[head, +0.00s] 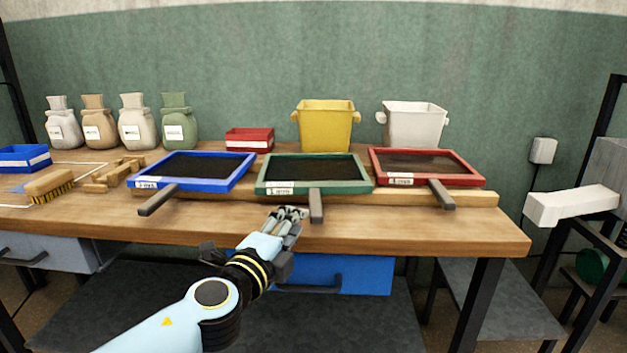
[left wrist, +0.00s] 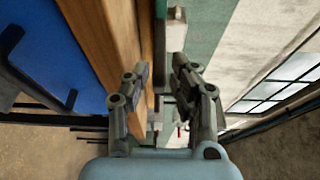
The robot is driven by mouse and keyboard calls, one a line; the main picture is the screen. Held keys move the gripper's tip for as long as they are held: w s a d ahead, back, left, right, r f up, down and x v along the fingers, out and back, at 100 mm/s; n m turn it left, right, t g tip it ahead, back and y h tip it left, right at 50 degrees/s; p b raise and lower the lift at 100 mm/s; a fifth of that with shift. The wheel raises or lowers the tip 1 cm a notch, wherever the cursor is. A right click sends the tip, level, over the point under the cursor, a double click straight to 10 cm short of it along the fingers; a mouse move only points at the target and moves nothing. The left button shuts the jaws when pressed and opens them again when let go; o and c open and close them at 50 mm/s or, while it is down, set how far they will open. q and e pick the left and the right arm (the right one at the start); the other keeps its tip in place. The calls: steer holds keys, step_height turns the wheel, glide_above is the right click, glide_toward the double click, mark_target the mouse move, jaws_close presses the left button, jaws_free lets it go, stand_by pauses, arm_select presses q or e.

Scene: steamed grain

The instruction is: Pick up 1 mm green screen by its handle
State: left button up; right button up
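The green-framed screen (head: 314,188) lies in the middle of the row on the bench, with a dark mesh and a white label. My right gripper is not in view.
A blue-framed screen (head: 192,185) lies left and a red-framed screen (head: 426,181) right, both with handles toward me. A yellow bin (head: 325,125) and a white bin (head: 413,127) stand behind. A blue drawer (head: 340,276) is under the bench front (head: 420,235).

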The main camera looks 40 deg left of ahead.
mark_target(311, 198)
arm_select(q)
steer(key=x, duration=0.9)
steer(key=shift+w, duration=0.1)
jaws_close()
